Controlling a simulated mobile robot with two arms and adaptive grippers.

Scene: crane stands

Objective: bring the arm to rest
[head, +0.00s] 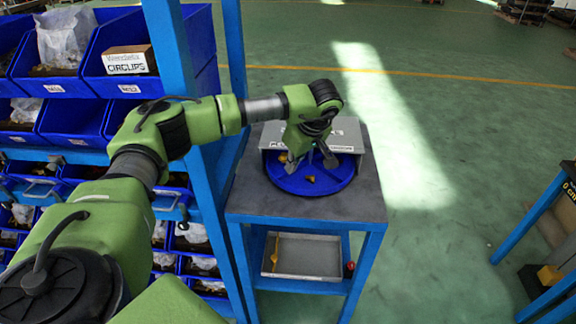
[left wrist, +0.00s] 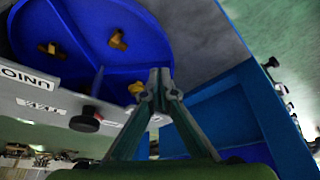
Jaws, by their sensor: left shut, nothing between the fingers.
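My left arm reaches in from the left of the head view, and its gripper (head: 312,162) is over a round blue tray (head: 335,182) on a small stand. In the left wrist view its fingers (left wrist: 159,78) meet at the tips with nothing between them. That view also shows the blue tray (left wrist: 75,15), split by dividers, with brass-coloured fittings (left wrist: 118,41) in its compartments. One fitting lies close to the fingertips in the picture; I cannot tell whether they touch. My right gripper does not show.
The stand's grey top (head: 245,195) carries a grey labelled box (head: 347,138) behind the tray. A grey bin (head: 303,256) sits on its lower shelf. A blue rack with blue bins (head: 77,121) and a circlips box (head: 129,61) stands left. Green floor (head: 455,150) is open to the right.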

